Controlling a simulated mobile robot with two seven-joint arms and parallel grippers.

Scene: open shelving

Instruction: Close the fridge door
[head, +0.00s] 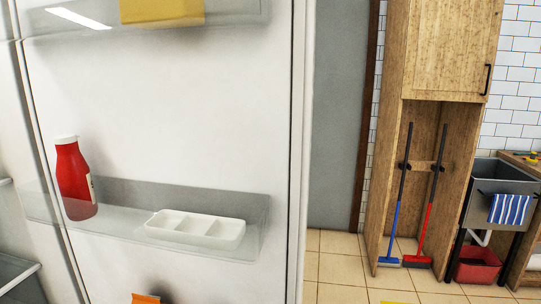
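The fridge door (190,130) stands open, and its white inner side fills the left and middle of the head view. Its door shelf (180,245) holds a red bottle (74,180) with a white cap and a white divided tray (195,229). A yellow item (161,11) sits on the upper door shelf, and the top of an orange item shows at the bottom edge. The door's free edge (299,150) is near the middle of the view. Parts of the fridge interior show at the far left. Neither of my grippers is in view.
Tiled floor (340,270) is clear right of the door. A wooden cabinet (450,45) with a blue broom (396,210) and a red broom (428,215) stands further back. A grey sink (500,190) with a striped towel and a red bin (477,265) below is at the right.

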